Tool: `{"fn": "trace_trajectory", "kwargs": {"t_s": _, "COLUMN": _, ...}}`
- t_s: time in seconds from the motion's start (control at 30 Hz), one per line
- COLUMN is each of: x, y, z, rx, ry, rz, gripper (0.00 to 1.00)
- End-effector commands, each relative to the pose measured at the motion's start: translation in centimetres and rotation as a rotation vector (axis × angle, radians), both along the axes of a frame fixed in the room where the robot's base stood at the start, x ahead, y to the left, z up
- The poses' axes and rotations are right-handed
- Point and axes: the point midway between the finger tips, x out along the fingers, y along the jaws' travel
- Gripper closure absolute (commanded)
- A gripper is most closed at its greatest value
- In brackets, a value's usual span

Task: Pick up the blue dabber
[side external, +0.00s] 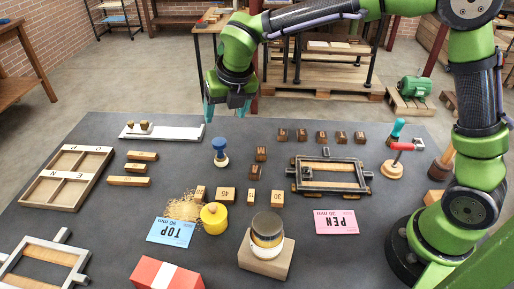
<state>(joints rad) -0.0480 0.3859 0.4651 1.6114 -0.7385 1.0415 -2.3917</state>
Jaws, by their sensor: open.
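The blue dabber (220,147) stands upright on the dark table, with a blue knob on top and a pale round base. My gripper (226,108) hangs above and behind it, fingers pointing down, near the table's far edge. Its teal fingers are apart, with nothing seen between them. The gripper and the dabber are not touching. The dabber is fully in view.
A white rail (182,132) lies left of the dabber, and wooden letter blocks (261,154) sit to its right. A yellow pot (214,218) and numbered blocks (225,195) stand in front. A framed press (330,174) is further right.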

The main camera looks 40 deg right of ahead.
Motion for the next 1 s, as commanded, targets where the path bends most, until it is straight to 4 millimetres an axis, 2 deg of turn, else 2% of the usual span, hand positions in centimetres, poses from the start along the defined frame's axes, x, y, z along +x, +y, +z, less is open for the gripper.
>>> {"fn": "trace_trajectory", "kwargs": {"t_s": 0.1, "x": 0.3, "y": -0.3, "z": 0.5, "rx": -0.076, "ry": -0.011, "rz": 0.151, "gripper": 0.29}}
{"fn": "trace_trajectory", "kwargs": {"t_s": 0.27, "x": 0.5, "y": -0.4, "z": -0.1, "rx": -0.107, "ry": -0.004, "rz": 0.226, "gripper": 0.29}}
{"fn": "trace_trajectory", "kwargs": {"t_s": 0.7, "x": 3.7, "y": -0.6, "z": -8.4, "rx": -0.106, "ry": -0.001, "rz": 0.227, "gripper": 0.29}}
{"fn": "trace_trajectory", "kwargs": {"t_s": 0.8, "x": 4.3, "y": -0.7, "z": -9.6, "rx": -0.106, "ry": -0.003, "rz": 0.224, "gripper": 0.29}}
{"fn": "trace_trajectory", "kwargs": {"t_s": 1.0, "x": 4.8, "y": -0.7, "z": -10.7, "rx": -0.106, "ry": -0.005, "rz": 0.225, "gripper": 0.29}}
